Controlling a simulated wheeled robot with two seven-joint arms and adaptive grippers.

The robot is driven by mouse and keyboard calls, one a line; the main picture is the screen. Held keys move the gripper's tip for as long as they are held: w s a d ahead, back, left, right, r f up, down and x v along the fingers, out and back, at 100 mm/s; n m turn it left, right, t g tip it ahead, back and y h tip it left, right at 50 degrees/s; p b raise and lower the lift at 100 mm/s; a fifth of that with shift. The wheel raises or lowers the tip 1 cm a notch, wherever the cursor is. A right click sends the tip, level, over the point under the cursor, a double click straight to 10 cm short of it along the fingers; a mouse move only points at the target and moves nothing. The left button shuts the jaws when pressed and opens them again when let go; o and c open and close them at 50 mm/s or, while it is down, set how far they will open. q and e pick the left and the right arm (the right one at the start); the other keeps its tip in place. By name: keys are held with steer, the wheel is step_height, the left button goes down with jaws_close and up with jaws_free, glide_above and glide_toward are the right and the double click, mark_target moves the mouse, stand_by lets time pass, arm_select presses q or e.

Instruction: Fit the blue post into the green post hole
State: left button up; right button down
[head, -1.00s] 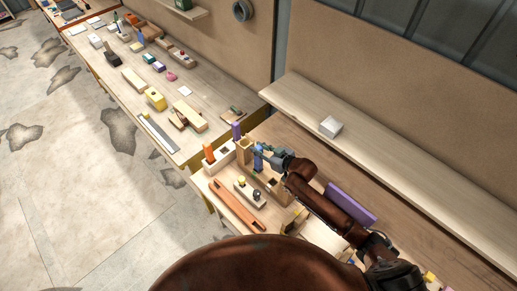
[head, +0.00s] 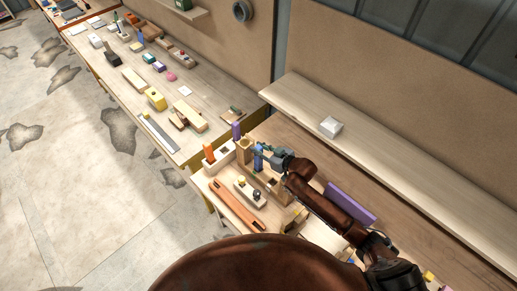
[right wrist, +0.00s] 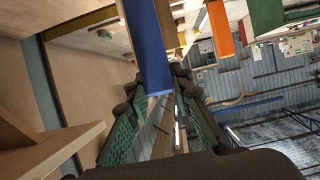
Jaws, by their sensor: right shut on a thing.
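The blue post (head: 258,160) is upright over the work table, beside a light wooden block. My right gripper (head: 263,153) is shut on it near its upper end. In the right wrist view the blue post (right wrist: 147,45) stands out between the fingers (right wrist: 157,100). Its lower end and what lies directly under it are hidden in the head view. A small green patch (head: 255,177) shows below the post; I cannot tell whether it is the green post hole. My left gripper is not in view.
An orange post (head: 209,152) and a purple post (head: 236,131) stand close by on the left. A low tray with small knobs (head: 249,194) and a long orange-brown piece (head: 238,206) lie in front. A purple panel (head: 350,204) is beside my right arm.

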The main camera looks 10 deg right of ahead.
arm_select(q)
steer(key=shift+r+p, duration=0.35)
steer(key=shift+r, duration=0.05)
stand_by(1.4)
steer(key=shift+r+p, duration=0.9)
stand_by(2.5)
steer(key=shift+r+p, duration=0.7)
steer(key=shift+p, duration=0.05)
stand_by(1.5)
